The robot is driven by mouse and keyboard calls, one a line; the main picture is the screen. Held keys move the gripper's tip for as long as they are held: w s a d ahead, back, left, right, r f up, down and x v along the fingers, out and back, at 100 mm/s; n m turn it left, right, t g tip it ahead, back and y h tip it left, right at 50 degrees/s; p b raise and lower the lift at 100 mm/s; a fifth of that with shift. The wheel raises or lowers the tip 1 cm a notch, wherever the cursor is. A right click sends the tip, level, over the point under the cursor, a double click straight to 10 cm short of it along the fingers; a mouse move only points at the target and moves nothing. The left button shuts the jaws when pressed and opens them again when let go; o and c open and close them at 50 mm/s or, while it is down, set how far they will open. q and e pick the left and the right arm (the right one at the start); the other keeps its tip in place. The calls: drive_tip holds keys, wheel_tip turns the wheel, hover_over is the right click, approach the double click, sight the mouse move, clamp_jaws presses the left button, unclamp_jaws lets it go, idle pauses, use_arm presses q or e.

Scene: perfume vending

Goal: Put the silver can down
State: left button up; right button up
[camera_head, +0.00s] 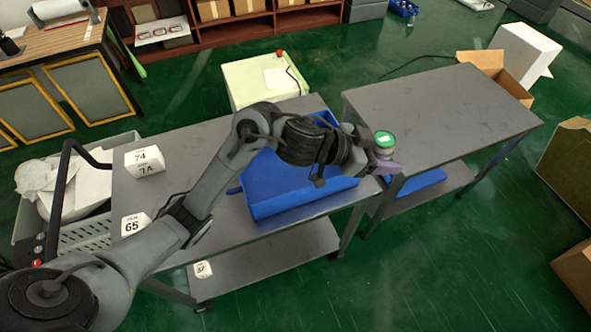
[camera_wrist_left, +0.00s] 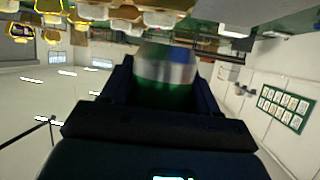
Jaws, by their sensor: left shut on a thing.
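The silver can (camera_head: 385,139) shows a green and pale top in the head view. My left gripper (camera_head: 374,158) is shut on it and holds it by the right end of the left grey table (camera_head: 185,160), near the gap to the right grey table (camera_head: 440,105). In the left wrist view the can (camera_wrist_left: 165,68) stands between the dark fingers, silver with a green band and a blue patch. Its height above the tables is hard to tell. My right gripper is not in view.
A blue bin (camera_head: 285,190) lies on the left table, partly behind my left arm. White numbered blocks (camera_head: 145,160) stand at that table's left end. The right table's top is clear. An open cardboard box (camera_head: 495,72) stands behind its right end.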

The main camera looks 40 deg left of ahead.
use_arm(q)
wheel_tip(320, 180, down, 4)
drive_tip(key=m+g+h, duration=0.2)
drive_tip(key=shift+r+m+b, duration=0.25)
drive_tip(key=shift+m+b, duration=0.05)
drive_tip(key=a+f+m+g+h, duration=0.1)
drive_tip(key=a+f+m+g, duration=0.1)
drive_tip(key=a+f, duration=0.15)
drive_tip(key=b, duration=0.6)
hover_over(307, 168)
wheel_tip(307, 168, down, 9)
drive_tip(key=shift+f+b, duration=0.45)
drive_tip(key=shift+f, duration=1.6)
drive_tip(key=shift+f, duration=0.15)
drive_tip(key=shift+f, duration=0.5)
drive_tip(key=o, duration=1.2)
drive_tip(key=shift+c, duration=0.2)
